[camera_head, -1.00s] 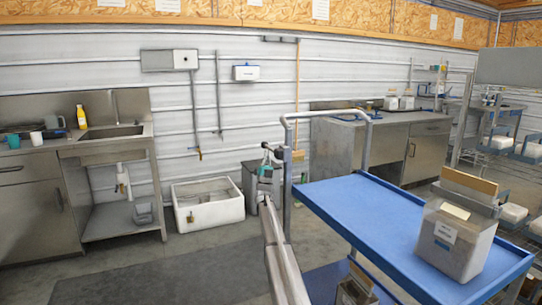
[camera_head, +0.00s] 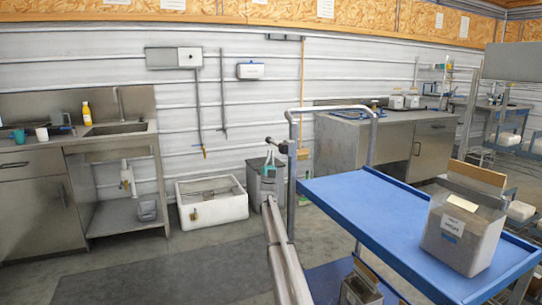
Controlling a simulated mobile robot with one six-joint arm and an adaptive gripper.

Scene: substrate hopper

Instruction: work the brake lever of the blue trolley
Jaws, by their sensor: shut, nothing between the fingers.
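The blue trolley (camera_head: 375,215) stands at the right, with a flat blue top deck, a lower blue shelf and a light metal push handle (camera_head: 330,109) at its far left end. My arm reaches up from the bottom middle, beside the trolley's left edge. My gripper (camera_head: 281,147) shows small and dark at the far end of the arm, beside the left upright of the handle. It is shut and empty. Whether it touches the upright, I cannot tell. I cannot make out the brake lever clearly; it may be hidden by the arm and gripper.
A labelled grey container (camera_head: 462,235) sits on the trolley's top deck, another (camera_head: 360,290) below. A white tub (camera_head: 212,212) and a grey bin (camera_head: 250,185) stand by the wall. A sink counter (camera_head: 110,140) is at left. The floor left of my arm is clear.

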